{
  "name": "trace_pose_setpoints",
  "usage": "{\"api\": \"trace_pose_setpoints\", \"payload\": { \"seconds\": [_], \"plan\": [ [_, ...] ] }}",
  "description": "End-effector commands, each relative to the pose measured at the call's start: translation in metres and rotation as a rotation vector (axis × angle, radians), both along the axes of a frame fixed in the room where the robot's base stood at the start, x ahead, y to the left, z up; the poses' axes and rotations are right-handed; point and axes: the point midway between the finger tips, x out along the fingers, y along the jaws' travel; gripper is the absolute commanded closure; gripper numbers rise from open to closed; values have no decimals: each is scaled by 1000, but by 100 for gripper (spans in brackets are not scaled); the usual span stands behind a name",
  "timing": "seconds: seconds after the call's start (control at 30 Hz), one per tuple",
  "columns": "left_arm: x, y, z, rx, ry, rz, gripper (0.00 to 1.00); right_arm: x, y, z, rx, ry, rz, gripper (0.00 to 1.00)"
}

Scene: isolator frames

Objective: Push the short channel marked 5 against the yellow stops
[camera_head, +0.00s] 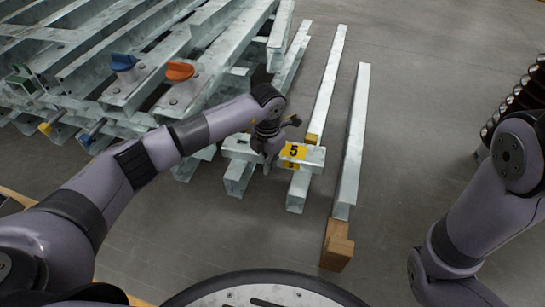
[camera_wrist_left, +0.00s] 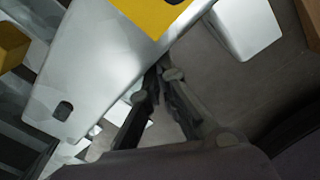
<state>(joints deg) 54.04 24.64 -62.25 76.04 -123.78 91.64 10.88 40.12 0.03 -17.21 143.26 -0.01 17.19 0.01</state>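The short channel (camera_head: 315,158) is grey galvanised metal with a yellow label (camera_head: 292,151) marked 5. It lies across the long rails in the middle of the head view. In the left wrist view, the channel (camera_wrist_left: 95,60) fills the upper left, with a slot near its end and part of its yellow label. A yellow-brown block (camera_head: 312,138) sits on a rail just behind the channel; a yellow block (camera_wrist_left: 12,45) shows at the wrist view's left edge. My left gripper (camera_wrist_left: 163,75) has its fingertips together, close beside the channel's edge; contact is unclear. My right gripper is out of view.
Long rails (camera_head: 328,85) run back from the channel; another (camera_head: 352,140) stands to the right on a wooden block (camera_head: 337,246). Stacked galvanised beams (camera_head: 150,75) with orange and blue knobs fill the left.

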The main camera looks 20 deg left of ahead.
Motion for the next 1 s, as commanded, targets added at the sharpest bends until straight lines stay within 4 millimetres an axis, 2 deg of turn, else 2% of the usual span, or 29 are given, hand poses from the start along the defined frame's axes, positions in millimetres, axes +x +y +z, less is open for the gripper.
{"api": "trace_pose_setpoints", "payload": {
  "seconds": [0.7, 1.0],
  "plan": [
    [29, -1, 0, -2, -11, 2, 100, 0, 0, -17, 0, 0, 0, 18],
    [22, -1, 3, -2, -8, 0, 100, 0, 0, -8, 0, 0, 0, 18]
  ]
}}
